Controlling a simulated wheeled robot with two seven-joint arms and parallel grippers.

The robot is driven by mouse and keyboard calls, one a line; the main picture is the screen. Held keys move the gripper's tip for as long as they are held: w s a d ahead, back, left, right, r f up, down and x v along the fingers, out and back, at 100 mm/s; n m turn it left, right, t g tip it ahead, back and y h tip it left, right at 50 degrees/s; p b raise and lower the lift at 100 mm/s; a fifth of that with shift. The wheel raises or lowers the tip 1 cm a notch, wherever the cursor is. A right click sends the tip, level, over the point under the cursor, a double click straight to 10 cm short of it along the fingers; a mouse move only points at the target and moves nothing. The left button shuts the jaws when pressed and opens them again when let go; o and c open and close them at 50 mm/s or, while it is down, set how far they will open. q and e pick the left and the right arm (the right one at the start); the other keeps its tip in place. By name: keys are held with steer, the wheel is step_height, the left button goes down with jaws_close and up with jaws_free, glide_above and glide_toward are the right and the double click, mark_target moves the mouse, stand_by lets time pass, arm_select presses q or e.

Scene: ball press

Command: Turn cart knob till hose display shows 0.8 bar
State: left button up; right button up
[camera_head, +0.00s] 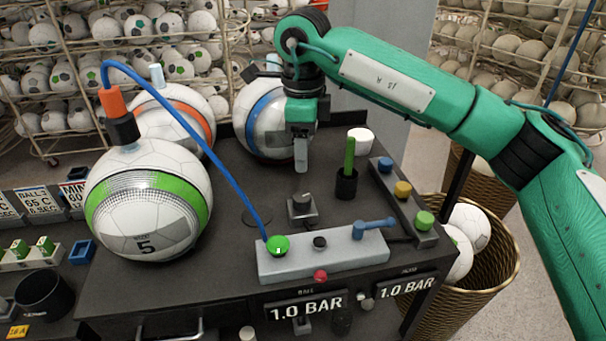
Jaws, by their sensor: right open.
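A black cart (230,290) carries a dark round knob (302,203) on a square grey base on its top. Two displays sit on the cart's front: the left display (305,305) and the right display (407,286) both read 1.0 BAR. The small labels above them are too blurred to tell which is the hose display. My right gripper (301,165) points down above and behind the knob in the picture, apart from it. It is open and looks empty; its fingers overlap in this view. My left gripper is not in view.
A ball with a green band (150,205) stands at the left, with a blue hose (185,125) running to a grey valve block (320,258). A green rod in a black cup (347,180) and a button panel (403,200) stand right of the knob. More balls stand behind.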

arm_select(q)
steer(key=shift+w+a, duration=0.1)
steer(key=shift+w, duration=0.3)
arm_select(e)
step_height(320, 180, up, 3)
steer(key=shift+f, duration=0.2)
